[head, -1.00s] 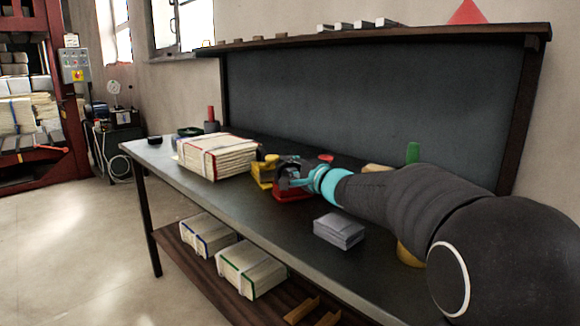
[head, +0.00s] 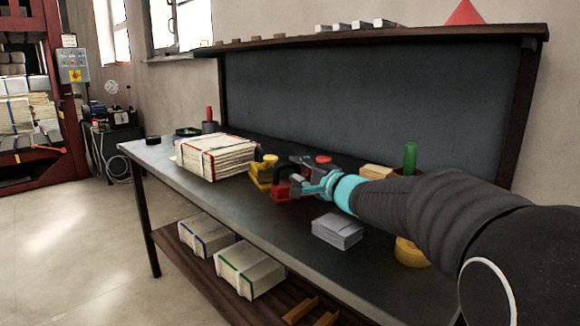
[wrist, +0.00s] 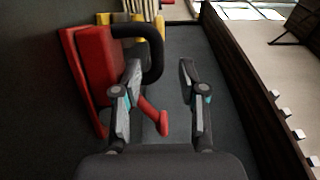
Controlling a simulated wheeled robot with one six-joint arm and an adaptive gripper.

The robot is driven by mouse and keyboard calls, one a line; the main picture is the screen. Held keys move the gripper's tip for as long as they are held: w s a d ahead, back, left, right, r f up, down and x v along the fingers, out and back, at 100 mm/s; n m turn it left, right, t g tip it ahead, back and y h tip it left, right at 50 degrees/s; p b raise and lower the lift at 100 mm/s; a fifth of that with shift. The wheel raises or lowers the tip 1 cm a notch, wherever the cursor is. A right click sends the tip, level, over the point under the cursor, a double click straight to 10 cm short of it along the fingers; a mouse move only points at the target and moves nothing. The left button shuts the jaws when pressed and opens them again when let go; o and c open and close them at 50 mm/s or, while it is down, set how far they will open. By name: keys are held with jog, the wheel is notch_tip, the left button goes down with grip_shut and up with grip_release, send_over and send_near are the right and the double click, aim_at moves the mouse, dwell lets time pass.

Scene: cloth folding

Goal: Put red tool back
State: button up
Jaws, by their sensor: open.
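The red tool (head: 283,191), a red block with a black curved handle, stands on the dark workbench top (head: 215,193). In the wrist view its red body (wrist: 92,65) is at the left. The black handle (wrist: 155,55) arches out to the right, and a red lever (wrist: 152,117) shows lower down. My gripper (head: 302,176) is open, close on the right of the red tool in the head view. In the wrist view the open fingers (wrist: 160,68) appear on either side of the handle's outer part. I cannot tell whether they touch it.
A yellow tool (head: 260,172) stands just left of the red one, beside a strapped stack (head: 216,160). A grey stack (head: 337,231) lies in front of my arm. A green-topped item (head: 411,157) and yellow roll (head: 411,252) are at the right. A shelf (head: 440,37) overhangs the back panel.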

jog(key=v, duration=0.6)
jog(key=shift+d, duration=0.1)
jog(key=shift+s+d, duration=0.35)
jog(key=shift+s, duration=0.25)
